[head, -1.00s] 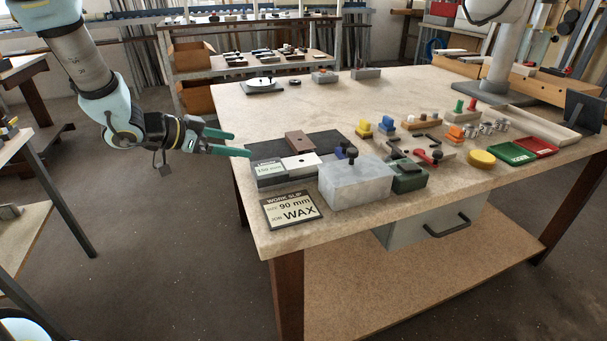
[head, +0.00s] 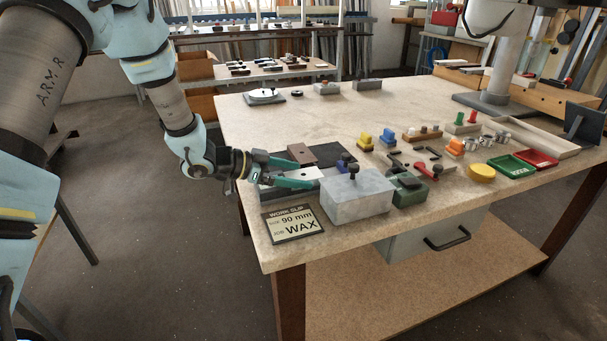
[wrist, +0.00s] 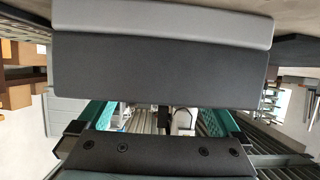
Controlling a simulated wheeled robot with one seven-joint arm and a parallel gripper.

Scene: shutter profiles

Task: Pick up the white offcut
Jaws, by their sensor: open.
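The white offcut (head: 306,173) is a small flat pale piece on the bench's near left part. It is partly hidden by my gripper in the head view. My gripper (head: 317,173) is open, with its two teal fingers reaching in from the left. One finger shows beyond the offcut and one on its near side; I cannot tell whether either touches it or their exact height. In the wrist view both teal fingers show apart, with a large dark slab shape across the upper middle; the offcut cannot be made out there.
A grey block (head: 357,196) with a dark knob stands just right of the fingertips. A brown piece (head: 301,153) lies behind, by a black mat (head: 337,159). A work slip sign (head: 292,223) is in front. A green block (head: 408,191) stands further right.

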